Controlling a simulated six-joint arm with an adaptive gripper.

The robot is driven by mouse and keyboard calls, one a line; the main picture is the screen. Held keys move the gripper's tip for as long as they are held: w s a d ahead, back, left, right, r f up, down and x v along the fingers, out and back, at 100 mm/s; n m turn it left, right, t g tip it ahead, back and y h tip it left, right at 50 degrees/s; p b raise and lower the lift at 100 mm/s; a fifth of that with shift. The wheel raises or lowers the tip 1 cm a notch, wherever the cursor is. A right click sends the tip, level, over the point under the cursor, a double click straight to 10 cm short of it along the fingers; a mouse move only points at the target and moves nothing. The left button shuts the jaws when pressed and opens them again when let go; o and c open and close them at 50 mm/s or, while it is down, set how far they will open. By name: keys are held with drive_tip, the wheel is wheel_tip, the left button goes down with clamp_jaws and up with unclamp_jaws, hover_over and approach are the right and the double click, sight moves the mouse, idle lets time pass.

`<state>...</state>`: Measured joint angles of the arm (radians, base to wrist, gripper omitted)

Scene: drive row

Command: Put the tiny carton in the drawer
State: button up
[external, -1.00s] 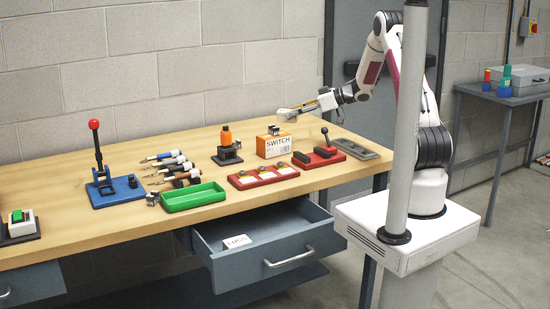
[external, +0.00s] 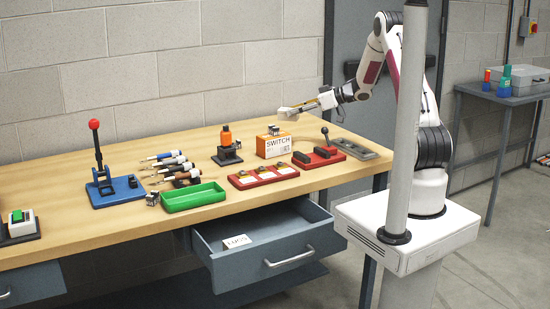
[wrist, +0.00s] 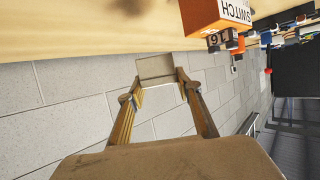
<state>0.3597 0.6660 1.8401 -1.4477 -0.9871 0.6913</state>
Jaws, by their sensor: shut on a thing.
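My gripper (wrist: 160,88) is shut on a small plain grey-tan block, which looks like the tiny carton (wrist: 155,66), held at the fingertips in the wrist view. In the external view my gripper (external: 303,107) is above the back right of the workbench, over and behind the orange SWITCH box, with a pale thing at its tip. The drawer (external: 283,262) under the bench is pulled open, below and in front of my gripper. A small white lettered box (external: 237,241) lies inside it, towards the left.
The orange SWITCH box (external: 274,146) stands on the bench (external: 110,228) with a small dark item on top. A green tray (external: 194,197), red fixtures (external: 263,178), an orange-topped device (external: 227,150) and several tools (external: 175,170) crowd the bench. The drawer's right part is clear.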

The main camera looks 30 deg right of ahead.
drive_tip(key=shift+s+d+r+m+t+h, duration=0.65)
drive_tip(key=shift+d+m+t+h, duration=1.05)
drive_tip(key=shift+d+m+h, duration=1.75)
drive_tip(key=s+a+r+m+h, duration=0.1)
drive_tip(key=s+a+r+h, duration=0.1)
drive_tip(key=a, duration=0.6)
drive_tip(key=shift+s+r+m, duration=0.35)
drive_tip(key=shift+s+r, duration=0.1)
drive_tip(key=shift+s, duration=0.8)
